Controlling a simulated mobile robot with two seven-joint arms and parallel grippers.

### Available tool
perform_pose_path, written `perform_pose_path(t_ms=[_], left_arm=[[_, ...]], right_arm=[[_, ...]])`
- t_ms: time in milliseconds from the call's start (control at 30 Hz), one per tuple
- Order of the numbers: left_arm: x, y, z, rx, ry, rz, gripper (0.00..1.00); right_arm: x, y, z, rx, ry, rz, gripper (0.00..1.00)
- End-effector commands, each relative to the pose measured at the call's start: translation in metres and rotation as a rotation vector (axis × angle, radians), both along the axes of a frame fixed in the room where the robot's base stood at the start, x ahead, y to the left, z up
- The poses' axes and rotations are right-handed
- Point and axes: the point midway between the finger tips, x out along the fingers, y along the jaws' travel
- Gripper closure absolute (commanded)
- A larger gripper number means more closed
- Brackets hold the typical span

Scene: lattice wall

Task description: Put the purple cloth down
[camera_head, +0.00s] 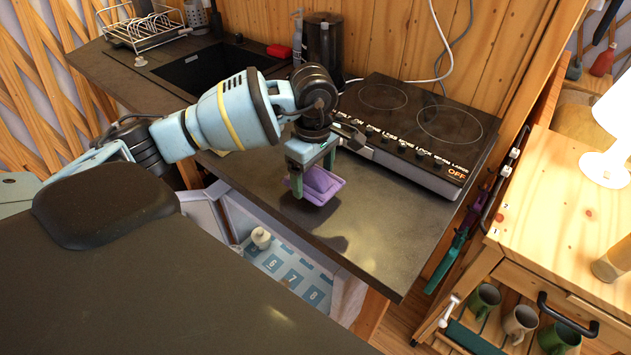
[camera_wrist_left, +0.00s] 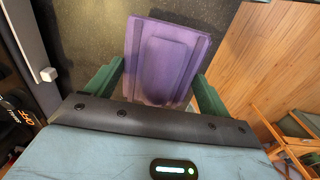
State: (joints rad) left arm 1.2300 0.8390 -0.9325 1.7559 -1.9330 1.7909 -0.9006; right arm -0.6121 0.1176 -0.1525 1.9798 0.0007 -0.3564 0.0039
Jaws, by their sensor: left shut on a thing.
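The purple cloth (camera_head: 318,186) is a folded, flat piece just above or on the dark countertop (camera_head: 385,215), in front of the stove; I cannot tell whether it touches the surface. My left gripper (camera_head: 311,180) comes down from above and is shut on the cloth. In the left wrist view the cloth (camera_wrist_left: 168,62) lies between the two green fingers (camera_wrist_left: 158,88), with its layered folds facing the camera. My right gripper does not show in either view.
A stove (camera_head: 420,125) with an "OFF" display stands behind the cloth. A black sink (camera_head: 205,70) and a dark kettle (camera_head: 323,45) are farther back. An open cabinet (camera_head: 290,265) is below the counter's front edge. A wooden table with a lamp (camera_head: 610,140) stands right. The counter's front right is clear.

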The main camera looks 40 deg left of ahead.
Motion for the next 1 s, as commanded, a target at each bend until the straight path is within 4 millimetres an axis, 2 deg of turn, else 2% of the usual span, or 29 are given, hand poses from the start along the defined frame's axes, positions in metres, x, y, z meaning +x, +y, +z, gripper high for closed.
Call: perform_pose_path(t_ms=[133,367,767,800,933,1000], left_arm=[[0.008,0.0,-0.003,0.001,0.002,0.0,0.41],[0.007,0.0,-0.033,0.0,-0.001,0.0,0.41],[0.007,0.0,-0.04,0.001,0.001,0.0,0.41],[0.007,0.0,-0.04,0.001,0.0,0.0,0.16],[0.007,0.0,-0.039,0.001,0.0,0.0,0.0],[0.007,0.0,-0.039,0.001,-0.001,0.0,0.0]], right_arm=[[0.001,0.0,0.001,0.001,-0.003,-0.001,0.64],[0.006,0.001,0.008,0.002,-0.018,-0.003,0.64],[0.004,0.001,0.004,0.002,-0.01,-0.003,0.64],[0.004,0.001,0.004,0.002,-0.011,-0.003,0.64],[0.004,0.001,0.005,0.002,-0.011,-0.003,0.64],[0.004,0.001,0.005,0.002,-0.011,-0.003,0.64]])
